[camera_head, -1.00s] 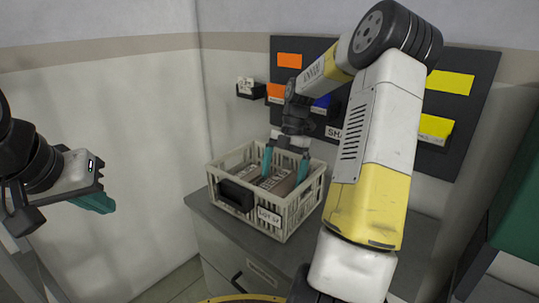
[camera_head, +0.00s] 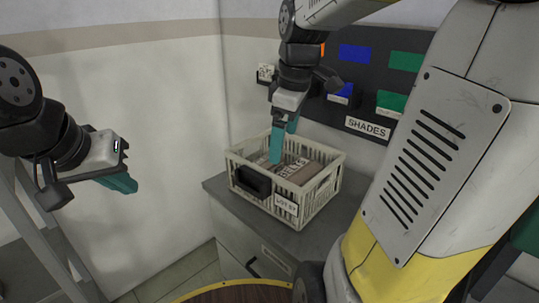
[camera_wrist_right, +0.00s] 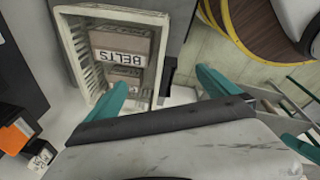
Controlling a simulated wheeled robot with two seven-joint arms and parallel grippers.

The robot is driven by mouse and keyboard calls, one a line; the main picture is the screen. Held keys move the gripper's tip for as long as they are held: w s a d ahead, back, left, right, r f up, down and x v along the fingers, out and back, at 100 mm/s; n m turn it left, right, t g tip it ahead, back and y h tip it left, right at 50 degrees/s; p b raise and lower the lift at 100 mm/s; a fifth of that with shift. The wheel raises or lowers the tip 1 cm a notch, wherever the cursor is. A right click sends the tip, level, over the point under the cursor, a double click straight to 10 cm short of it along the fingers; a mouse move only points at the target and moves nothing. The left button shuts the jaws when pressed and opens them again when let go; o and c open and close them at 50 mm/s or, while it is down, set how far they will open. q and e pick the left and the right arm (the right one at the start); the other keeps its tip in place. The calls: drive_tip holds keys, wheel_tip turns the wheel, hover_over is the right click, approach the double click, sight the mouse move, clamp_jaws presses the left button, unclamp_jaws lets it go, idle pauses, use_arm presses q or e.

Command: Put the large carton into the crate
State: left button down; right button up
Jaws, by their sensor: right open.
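The pale slatted crate (camera_head: 322,200) stands on a grey cabinet, with a dark handle and a lot label on its near sides. Brown cartons with pale BELTS labels lie inside; one (camera_wrist_right: 124,44) looks larger in the right wrist view, and another (camera_wrist_right: 130,76) lies beside it. In the head view their labelled tops (camera_head: 294,169) sit below the rim. My right gripper (camera_head: 283,145) is above the crate, its teal fingers apart and empty. My left gripper (camera_head: 122,183) hangs at the left, away from the crate, seen side-on; its finger gap is hidden.
A dark wall board with coloured bins and a SHADES label (camera_head: 367,127) is behind the crate. The grey cabinet top (camera_head: 222,192) has a little bare room around the crate. A round wooden-topped piece (camera_head: 235,293) is at the bottom. My right arm covers the right side.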

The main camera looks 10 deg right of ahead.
drive_tip(key=s+a+m+t+y, duration=0.1)
drive_tip(key=s+a+m+t, duration=0.2)
drive_tip(key=s+m, duration=0.6)
drive_tip(key=shift+s+a+f+m+t, duration=0.3)
drive_tip(key=shift+m+t, duration=0.2)
drive_tip(key=shift+m, duration=0.3)
